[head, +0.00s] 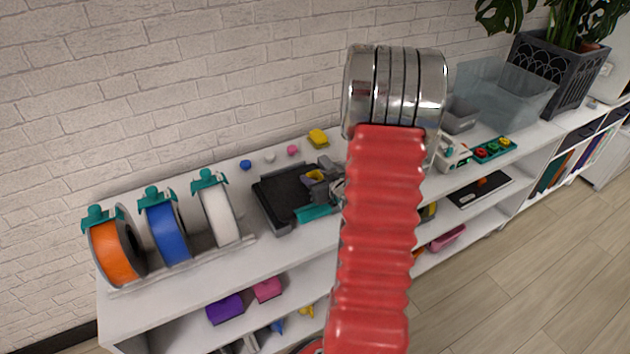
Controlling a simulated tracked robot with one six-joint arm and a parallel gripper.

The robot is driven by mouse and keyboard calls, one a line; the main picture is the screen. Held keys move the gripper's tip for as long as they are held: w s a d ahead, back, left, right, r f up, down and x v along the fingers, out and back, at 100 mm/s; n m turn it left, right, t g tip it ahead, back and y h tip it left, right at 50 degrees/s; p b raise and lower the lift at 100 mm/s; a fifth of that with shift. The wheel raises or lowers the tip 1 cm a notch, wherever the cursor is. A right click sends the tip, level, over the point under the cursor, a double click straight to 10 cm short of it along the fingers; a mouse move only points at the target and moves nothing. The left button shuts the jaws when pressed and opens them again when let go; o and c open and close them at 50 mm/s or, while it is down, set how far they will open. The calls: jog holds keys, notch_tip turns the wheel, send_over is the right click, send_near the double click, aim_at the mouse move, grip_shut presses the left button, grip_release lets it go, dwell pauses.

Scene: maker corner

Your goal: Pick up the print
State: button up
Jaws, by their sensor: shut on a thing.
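My red ribbed arm with its chrome joint fills the middle of the head view and hides much of what lies behind it. My gripper (327,184) shows only in part, as dark grey and metal pieces at the left edge of the arm. It is shut on a small yellow and dull purple piece, which looks like the print (315,175). The print is over the right part of the black print bed (284,194). Whether it touches the bed, I cannot tell.
Orange (107,252), blue (167,233) and white (219,215) spools stand left on the white shelf top. Small coloured pieces and a yellow block (318,138) lie behind the bed. A clear bin (500,90) and a grey planter (552,75) stand right.

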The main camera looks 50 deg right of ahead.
jog(key=shift+c, duration=1.4)
jog(key=shift+r, duration=0.15)
notch_tip(320, 180, up, 10)
